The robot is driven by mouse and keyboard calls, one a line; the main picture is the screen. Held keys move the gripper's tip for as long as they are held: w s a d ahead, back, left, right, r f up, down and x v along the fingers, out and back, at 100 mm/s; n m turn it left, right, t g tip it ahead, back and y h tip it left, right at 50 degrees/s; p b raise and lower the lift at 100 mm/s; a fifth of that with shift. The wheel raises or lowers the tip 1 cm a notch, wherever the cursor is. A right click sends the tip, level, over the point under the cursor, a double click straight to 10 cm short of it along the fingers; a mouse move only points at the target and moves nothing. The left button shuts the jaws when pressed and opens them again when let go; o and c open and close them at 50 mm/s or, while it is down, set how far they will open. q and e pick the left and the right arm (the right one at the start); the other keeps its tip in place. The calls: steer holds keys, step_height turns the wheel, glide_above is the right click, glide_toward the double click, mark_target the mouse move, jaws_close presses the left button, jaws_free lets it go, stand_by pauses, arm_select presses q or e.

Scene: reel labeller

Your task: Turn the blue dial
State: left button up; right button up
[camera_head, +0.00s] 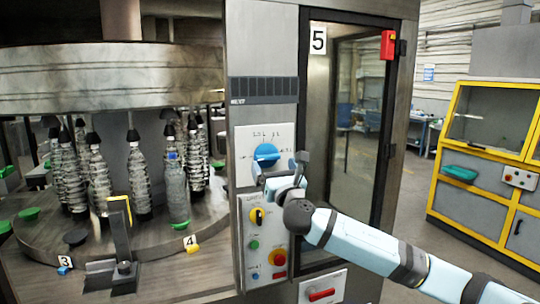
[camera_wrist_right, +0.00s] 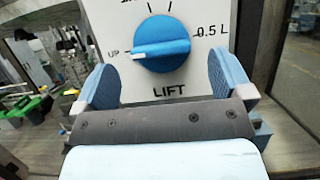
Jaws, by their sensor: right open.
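The blue dial (camera_head: 266,154) sits on a white plate on the machine's grey column. In the right wrist view the blue dial (camera_wrist_right: 161,44) is round, with a white pointer toward the mark UP at its left; 0.5 L is printed at its right and LIFT below. My right gripper (camera_head: 279,171) is just below and in front of the dial. Its two blue fingers (camera_wrist_right: 166,80) are open, one to each side of the dial's lower part, with nothing between them that I can see touching. My left gripper is not in view.
Below the dial is a panel with a black-and-yellow switch (camera_head: 257,216), a green button (camera_head: 253,244) and a red button (camera_head: 278,258). A glass door (camera_head: 352,130) marked 5 is at the right. Bottles stand on a round table (camera_head: 140,244) at the left.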

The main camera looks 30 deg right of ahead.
mark_target(270, 159)
steer(key=shift+p+x, duration=0.3)
steer(key=shift+x, duration=1.35)
steer(key=c, duration=0.9)
